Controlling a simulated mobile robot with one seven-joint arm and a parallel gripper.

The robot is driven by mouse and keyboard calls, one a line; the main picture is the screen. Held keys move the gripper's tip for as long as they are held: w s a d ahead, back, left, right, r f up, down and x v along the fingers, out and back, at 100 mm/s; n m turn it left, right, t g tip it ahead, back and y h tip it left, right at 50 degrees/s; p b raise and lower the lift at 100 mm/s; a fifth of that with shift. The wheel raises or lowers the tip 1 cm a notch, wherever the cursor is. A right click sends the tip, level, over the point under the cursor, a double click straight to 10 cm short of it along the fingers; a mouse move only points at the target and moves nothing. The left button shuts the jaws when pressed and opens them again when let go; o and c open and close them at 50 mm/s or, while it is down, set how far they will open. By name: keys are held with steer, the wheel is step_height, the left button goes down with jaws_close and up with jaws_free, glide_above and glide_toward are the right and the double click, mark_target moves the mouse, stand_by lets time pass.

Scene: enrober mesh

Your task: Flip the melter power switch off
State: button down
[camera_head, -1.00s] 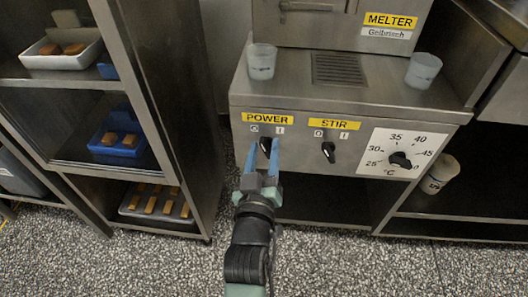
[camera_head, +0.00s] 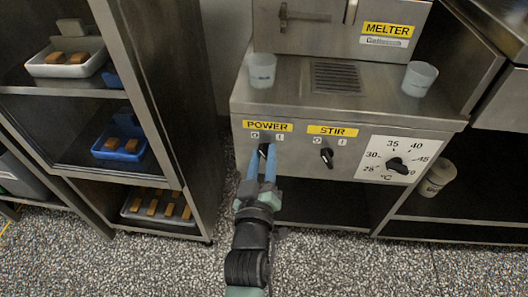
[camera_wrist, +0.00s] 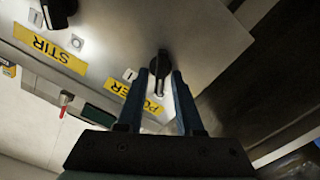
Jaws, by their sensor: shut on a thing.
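The melter power switch is a black rotary knob (camera_head: 263,151) under the yellow POWER label (camera_head: 267,126), with O and I marks above it. My gripper (camera_head: 263,158) reaches up to it from below, with its blue fingers on either side of the knob. In the wrist view the power knob (camera_wrist: 162,64) sits between the fingertips of my gripper (camera_wrist: 160,78), which are shut on it. The knob's light pointer line shows there, but I cannot tell exactly which mark it points to. The fingers partly hide the knob in the head view.
The STIR knob (camera_head: 327,157) and the temperature dial (camera_head: 397,165) are to the right on the same panel. Two translucent cups (camera_head: 262,70) (camera_head: 419,78) stand on the melter's ledge. A shelf rack (camera_head: 150,90) with trays stands at the left.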

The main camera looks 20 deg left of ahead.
steer(key=c, duration=0.9)
jaws_free()
steer(key=p+v, duration=0.3)
steer(key=v, duration=1)
steer(key=shift+r, duration=0.1)
